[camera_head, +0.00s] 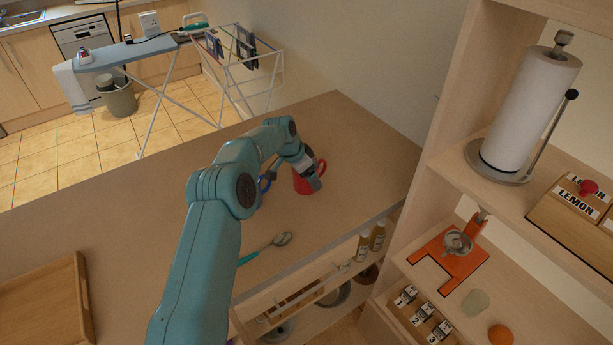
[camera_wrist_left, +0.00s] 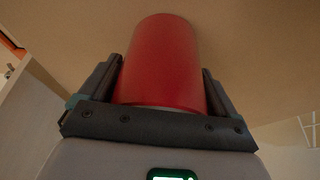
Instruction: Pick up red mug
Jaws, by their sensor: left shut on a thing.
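The red mug (camera_head: 302,184) is on the wooden counter (camera_head: 340,130), near its right end, partly hidden behind my left gripper (camera_head: 311,178). In the left wrist view the red mug (camera_wrist_left: 162,62) fills the space between the two dark fingers of my left gripper (camera_wrist_left: 162,90). The fingers are shut on its sides. I cannot tell whether the mug touches the counter. My right gripper is not in view.
A blue item (camera_head: 264,188) is just left of the mug, partly hidden by my arm. A spoon (camera_head: 266,247) with a teal handle lies nearer. A wooden tray (camera_head: 85,300) is at left. Shelves with a paper towel roll (camera_head: 530,110) stand at right.

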